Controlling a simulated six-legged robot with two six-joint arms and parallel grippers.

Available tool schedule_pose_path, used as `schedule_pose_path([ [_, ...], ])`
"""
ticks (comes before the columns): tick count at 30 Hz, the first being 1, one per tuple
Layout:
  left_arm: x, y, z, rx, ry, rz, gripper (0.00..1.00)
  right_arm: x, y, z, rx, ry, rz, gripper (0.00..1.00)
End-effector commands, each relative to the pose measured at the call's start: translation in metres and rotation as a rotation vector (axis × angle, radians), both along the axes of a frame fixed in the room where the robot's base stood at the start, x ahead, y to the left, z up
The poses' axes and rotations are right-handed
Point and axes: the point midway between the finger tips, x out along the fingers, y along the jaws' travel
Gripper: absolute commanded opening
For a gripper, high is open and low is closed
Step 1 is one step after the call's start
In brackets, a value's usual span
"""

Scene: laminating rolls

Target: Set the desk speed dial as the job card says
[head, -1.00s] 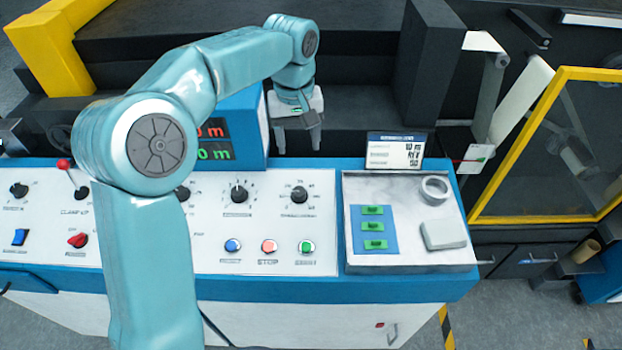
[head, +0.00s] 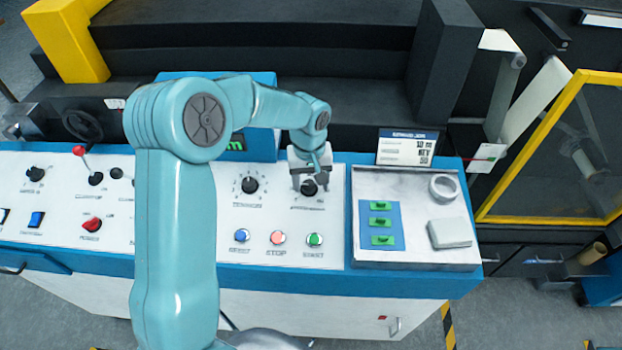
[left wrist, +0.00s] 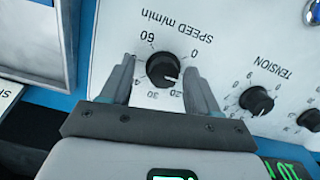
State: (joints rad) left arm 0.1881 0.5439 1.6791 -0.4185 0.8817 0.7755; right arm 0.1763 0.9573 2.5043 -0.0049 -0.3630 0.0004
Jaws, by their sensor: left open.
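The speed dial (left wrist: 162,69) is a black round knob on the white desk panel, with "SPEED m/min" printed beside it. In the left wrist view its white pointer mark lies between the 0 and the 20; a finger covers part of the scale there. My left gripper (left wrist: 160,73) is open, with one finger on each side of the knob; I cannot tell whether they touch it. In the head view the left gripper (head: 311,176) is over the same dial (head: 309,188). The job card (head: 405,148) stands behind the tray; its small print is hard to read. My right gripper is not in view.
The tension dial (head: 249,185) is close to the speed dial. Blue, red and green buttons (head: 277,238) sit in front. A metal tray (head: 415,257) with green pieces, a roll and a pale block is to the right. A display box (head: 262,143) stands behind.

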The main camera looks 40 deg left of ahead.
Motion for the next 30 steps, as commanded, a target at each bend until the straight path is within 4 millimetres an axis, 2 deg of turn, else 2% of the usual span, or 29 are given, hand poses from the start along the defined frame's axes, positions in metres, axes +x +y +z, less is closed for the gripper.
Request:
schedule_pose_path([
  [4, 0.0006, 0.0005, -0.0073, 0.001, 0.001, 0.001, 0.61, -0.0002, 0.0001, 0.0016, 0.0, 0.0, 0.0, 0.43],
  [11, 0.0016, 0.0004, -0.0082, 0.001, -0.001, 0.001, 0.61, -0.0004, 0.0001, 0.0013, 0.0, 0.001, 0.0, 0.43],
  [14, 0.0016, 0.0004, -0.008, 0.001, -0.001, 0.001, 0.32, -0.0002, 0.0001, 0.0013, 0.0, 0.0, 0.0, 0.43],
  [15, 0.0018, 0.0004, -0.008, 0.0, -0.001, 0.001, 0.19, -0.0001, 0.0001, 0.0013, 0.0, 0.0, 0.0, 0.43],
  [16, 0.0018, 0.0003, -0.008, 0.0, -0.001, 0.001, 0.15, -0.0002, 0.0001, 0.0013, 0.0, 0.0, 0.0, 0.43],
  [17, 0.002, 0.0001, -0.008, -0.001, -0.002, 0.001, 0.05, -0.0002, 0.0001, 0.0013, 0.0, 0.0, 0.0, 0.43],
  [30, 0.0013, 0.0002, -0.0091, 0.004, 0.004, -0.027, 0.05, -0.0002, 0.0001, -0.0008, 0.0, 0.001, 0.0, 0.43],
])
